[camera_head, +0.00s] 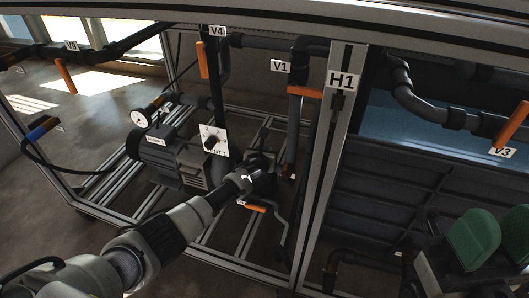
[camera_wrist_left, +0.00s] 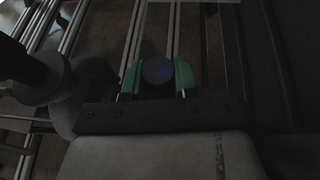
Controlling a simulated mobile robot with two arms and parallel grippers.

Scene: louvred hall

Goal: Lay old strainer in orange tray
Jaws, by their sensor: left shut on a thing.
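My left arm reaches in from the lower left in the head view, and its gripper (camera_head: 264,172) is inside the pipe frame, beside dark pipework. In the left wrist view the green fingers of my left gripper (camera_wrist_left: 157,76) are shut on a dark, round, bluish-faced thing (camera_wrist_left: 157,70), which I take to be the old strainer. I cannot tell whether it is still seated in the pipework. My right gripper (camera_head: 495,232) is at the lower right, its two green fingers apart with nothing seen between them. No orange tray shows in either view.
A grey pump (camera_head: 172,160) and a gauge (camera_head: 141,117) stand left of my left gripper. The upright post marked H1 (camera_head: 341,110) is to its right. An orange valve handle (camera_head: 256,208) is just below it, and orange-handled pipes (camera_head: 302,91) rise above.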

